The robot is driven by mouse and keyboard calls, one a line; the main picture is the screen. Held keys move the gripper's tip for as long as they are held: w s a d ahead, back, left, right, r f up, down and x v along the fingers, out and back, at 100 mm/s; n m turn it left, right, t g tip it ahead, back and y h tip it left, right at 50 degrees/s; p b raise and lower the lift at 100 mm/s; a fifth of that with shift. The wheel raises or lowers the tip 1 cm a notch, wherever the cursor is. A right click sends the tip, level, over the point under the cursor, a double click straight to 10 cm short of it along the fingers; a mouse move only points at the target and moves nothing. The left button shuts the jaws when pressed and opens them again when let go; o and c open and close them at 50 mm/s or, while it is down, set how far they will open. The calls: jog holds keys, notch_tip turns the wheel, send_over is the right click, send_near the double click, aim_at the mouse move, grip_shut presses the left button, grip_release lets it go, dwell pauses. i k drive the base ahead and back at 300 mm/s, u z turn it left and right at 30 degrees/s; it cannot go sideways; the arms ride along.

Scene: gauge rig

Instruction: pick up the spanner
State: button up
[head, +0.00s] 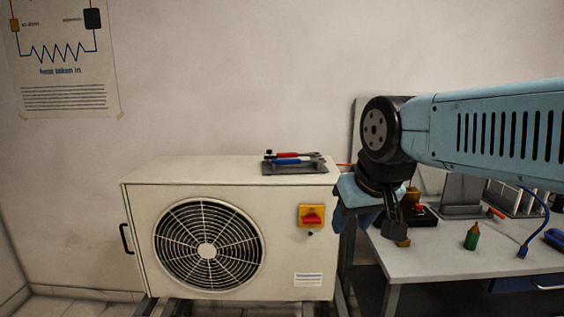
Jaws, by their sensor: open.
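I cannot make out a spanner for certain. Tools with a red handle (286,153) and a blue handle (287,161) lie on a dark grey tray (296,170) on top of the white fan unit; their heads are too small to identify. My gripper (394,238) is open and points down over the left end of the workbench, to the right of the unit and well away from the tray. Its fingers are small and dark here, and I cannot tell whether they touch anything. My arm hides part of the bench behind it.
The fan unit (291,230) has a red and yellow switch (312,216) on its front. The workbench (445,262) holds a green bottle (472,237), a blue cable (542,226) and grey holders (463,193) at the back. A light blue cloth-like thing (352,190) is at its left corner.

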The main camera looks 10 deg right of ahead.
aim_at(280, 161)
jog(key=i, duration=0.9)
jog(key=z, duration=0.05)
